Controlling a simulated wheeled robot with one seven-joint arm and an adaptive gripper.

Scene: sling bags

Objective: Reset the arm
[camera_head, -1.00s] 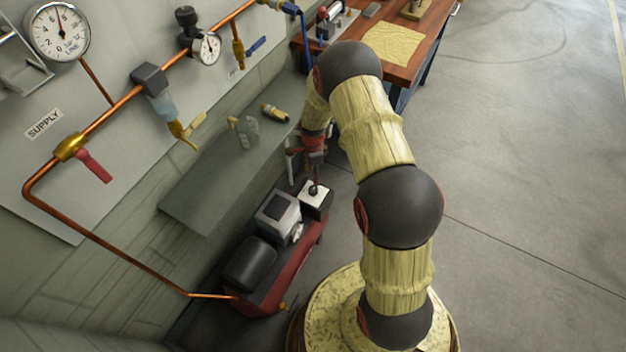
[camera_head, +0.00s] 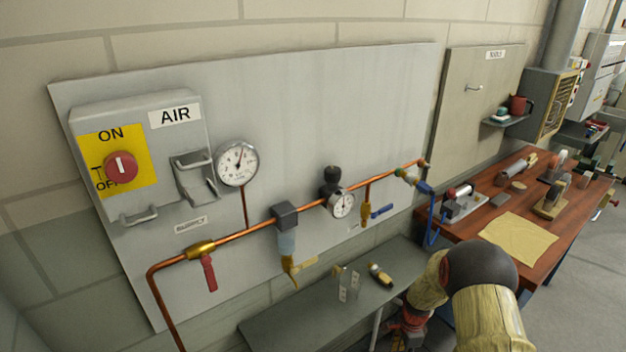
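My arm (camera_head: 487,315) shows at the bottom right, with a dark round joint and pale yellow sleeves. It is bent, and its far part goes down past the right end of the grey shelf. A red and dark part at my gripper end (camera_head: 410,325) shows at the bottom edge, left of the joint. The fingertips are cut off by the frame or hidden, so I cannot tell whether they are open or shut, or whether they hold anything.
A grey shelf (camera_head: 290,328) bears a small yellow-and-black tool (camera_head: 381,274). Above it, copper pipe (camera_head: 255,228) with gauges and valves runs along the wall panel. An AIR switch box (camera_head: 185,150) is at left. A wooden workbench (camera_head: 560,235) stands at right; open floor (camera_head: 590,300) lies beside it.

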